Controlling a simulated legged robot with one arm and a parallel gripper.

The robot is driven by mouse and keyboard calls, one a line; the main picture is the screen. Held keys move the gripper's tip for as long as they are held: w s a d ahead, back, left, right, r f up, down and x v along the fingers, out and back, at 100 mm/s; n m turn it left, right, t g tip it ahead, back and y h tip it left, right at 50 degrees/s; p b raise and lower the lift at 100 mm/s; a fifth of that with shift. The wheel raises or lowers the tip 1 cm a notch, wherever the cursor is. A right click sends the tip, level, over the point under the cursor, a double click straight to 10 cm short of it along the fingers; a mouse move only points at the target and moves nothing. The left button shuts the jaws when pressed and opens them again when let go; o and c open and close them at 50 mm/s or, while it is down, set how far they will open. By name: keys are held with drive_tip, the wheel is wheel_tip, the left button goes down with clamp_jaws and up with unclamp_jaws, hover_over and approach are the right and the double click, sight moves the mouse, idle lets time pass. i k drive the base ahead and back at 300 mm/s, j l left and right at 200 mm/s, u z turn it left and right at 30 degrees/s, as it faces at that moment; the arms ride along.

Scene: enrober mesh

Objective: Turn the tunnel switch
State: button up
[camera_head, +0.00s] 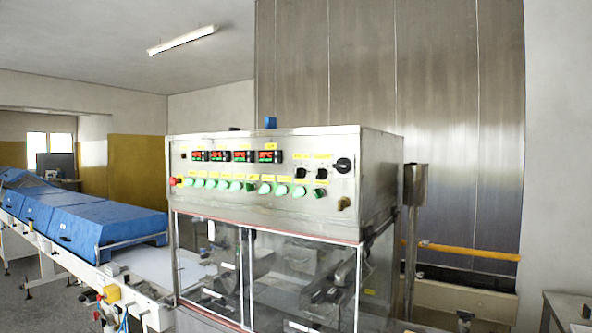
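The machine's steel control box (240,146) stands in the middle of the view. Its front panel has two small black rotary switches, one left (300,174) and one right (321,174), under yellow labels. A larger round black switch (343,165) sits at the panel's upper right. A brass-coloured knob (344,203) is at the lower right corner. The labels are too small to read, so I cannot tell which one is the tunnel switch. My gripper is not in view.
A row of green buttons (249,187), a red button (173,181) and several lit displays (243,156) share the panel. Clear guard panels (300,275) enclose the machine below. A blue-covered conveyor (100,225) runs left. A steel post (414,230) stands right of the box.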

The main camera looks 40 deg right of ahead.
sight(317, 194)
drive_tip(key=z, duration=1.3)
